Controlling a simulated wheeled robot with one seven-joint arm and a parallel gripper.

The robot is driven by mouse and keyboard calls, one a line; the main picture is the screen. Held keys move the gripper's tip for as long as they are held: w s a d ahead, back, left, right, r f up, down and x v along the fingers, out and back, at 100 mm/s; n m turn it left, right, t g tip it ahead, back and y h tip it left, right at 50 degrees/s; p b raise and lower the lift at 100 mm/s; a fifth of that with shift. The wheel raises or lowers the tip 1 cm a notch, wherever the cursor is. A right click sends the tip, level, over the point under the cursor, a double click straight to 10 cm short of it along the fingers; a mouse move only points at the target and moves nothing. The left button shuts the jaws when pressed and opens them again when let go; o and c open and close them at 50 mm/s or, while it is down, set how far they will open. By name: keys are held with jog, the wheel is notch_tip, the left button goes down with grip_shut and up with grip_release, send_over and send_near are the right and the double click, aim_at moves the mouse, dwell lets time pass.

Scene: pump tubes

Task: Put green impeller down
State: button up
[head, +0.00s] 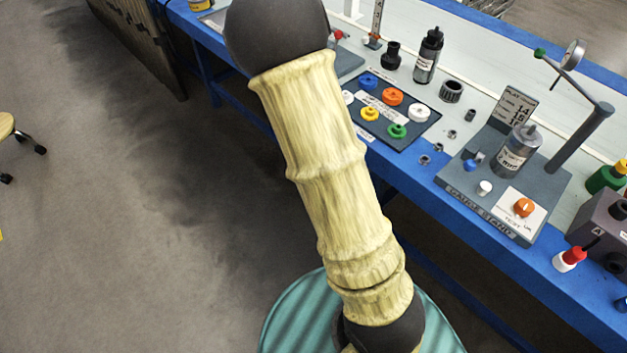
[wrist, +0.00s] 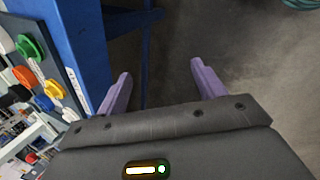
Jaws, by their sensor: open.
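The green impeller (head: 397,131) lies on the dark labelled mat (head: 424,100) near the front edge of the bench, beside the other coloured impellers. It also shows in the wrist view (wrist: 28,47) at the upper left. My gripper (wrist: 160,82) is open and empty in the wrist view, its two purple fingers apart over the floor, to the side of the blue bench edge. In the head view my arm hides the gripper.
Orange (head: 392,96), yellow (head: 370,114), blue (head: 369,80) and white (head: 419,113) impellers share the mat.

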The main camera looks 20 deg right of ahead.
jog(key=s+a+r+m+y, duration=0.3)
jog(key=s+a+r+m, duration=0.2)
jog(key=a+r+m, duration=0.3)
notch_tip(320, 180, up, 4)
jog(key=shift+a+m+t, duration=0.3)
jog(key=shift+a, duration=0.45)
dwell(0.3)
